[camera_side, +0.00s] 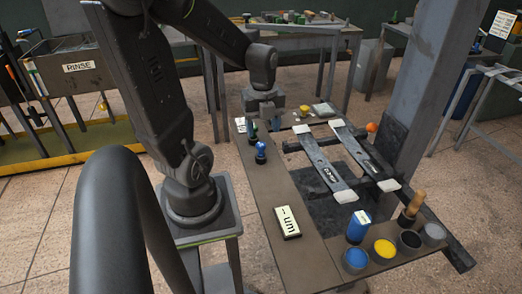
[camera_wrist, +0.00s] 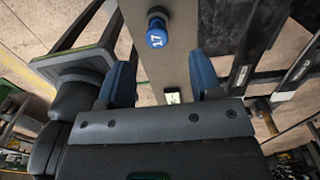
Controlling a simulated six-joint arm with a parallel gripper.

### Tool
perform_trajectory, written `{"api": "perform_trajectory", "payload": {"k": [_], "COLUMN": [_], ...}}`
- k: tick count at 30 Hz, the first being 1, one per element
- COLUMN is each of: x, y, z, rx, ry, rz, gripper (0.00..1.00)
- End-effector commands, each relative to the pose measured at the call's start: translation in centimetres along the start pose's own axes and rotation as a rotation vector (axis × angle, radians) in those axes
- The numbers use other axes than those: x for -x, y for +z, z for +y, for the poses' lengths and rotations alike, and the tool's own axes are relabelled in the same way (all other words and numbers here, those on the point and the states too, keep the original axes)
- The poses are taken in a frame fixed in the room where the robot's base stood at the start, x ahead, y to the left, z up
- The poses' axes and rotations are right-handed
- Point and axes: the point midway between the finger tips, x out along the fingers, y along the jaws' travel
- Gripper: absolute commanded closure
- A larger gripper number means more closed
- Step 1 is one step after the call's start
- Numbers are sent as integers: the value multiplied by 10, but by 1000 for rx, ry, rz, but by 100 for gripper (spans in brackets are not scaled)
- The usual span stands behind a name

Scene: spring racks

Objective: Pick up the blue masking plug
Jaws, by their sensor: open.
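The blue masking plug (camera_side: 261,152) stands upright on the brown bench strip in the side view. In the wrist view the blue plug (camera_wrist: 156,36) shows its round top with a white mark, beyond the fingertips. My gripper (camera_wrist: 160,68) has its two blue fingers spread wide, with nothing held between them. In the side view my gripper (camera_side: 264,108) hangs over the far part of the strip, behind the plug and apart from it.
A green item (camera_side: 252,133) stands just behind the plug. A white-labelled block (camera_side: 287,222) lies nearer on the strip (camera_side: 268,190). Two metal bars (camera_side: 325,165) lie to the right. Paint pots (camera_side: 384,248) and a blue can (camera_side: 358,226) stand at the near right.

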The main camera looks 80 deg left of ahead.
Motion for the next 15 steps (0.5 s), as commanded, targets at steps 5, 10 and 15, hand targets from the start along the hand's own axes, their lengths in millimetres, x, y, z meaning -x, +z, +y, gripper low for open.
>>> {"api": "perform_trajectory", "payload": {"k": [5,10,15], "x": [-16,-41,-53], "y": [0,2,2], "z": [2,4,3], "rx": [2,0,0], "ry": [4,5,3], "rz": [4,4,2], "gripper": [41,41,41]}}
